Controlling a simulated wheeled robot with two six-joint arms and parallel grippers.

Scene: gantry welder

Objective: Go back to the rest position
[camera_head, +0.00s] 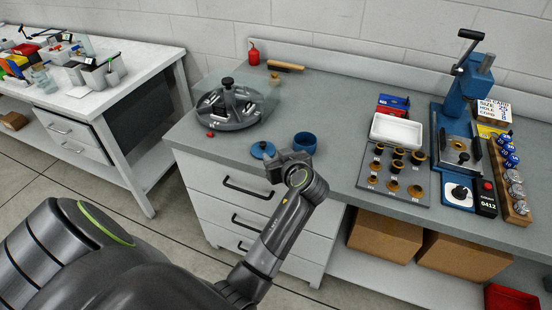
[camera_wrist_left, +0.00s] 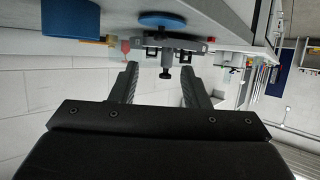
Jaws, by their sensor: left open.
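My left arm reaches up from the bottom of the head view, with its wrist over the front edge of the grey workbench (camera_head: 345,150). My left gripper (camera_head: 280,166) is beside a blue round lid (camera_head: 263,149) and a blue cup (camera_head: 305,142); its fingers are mostly hidden there by the wrist. In the left wrist view, which is upside down, the gripper (camera_wrist_left: 161,75) is open with nothing between its fingers. The blue lid (camera_wrist_left: 162,20) and part of the blue cup (camera_wrist_left: 50,18) show beyond it. My right gripper is not in view.
A round grey fixture (camera_head: 240,115) stands on the bench's left part. A white tray (camera_head: 397,129), a plate of brass rings (camera_head: 410,190) and a blue press (camera_head: 459,110) stand at the right. Drawers (camera_head: 215,180) are below. A second table (camera_head: 120,98) is at the left.

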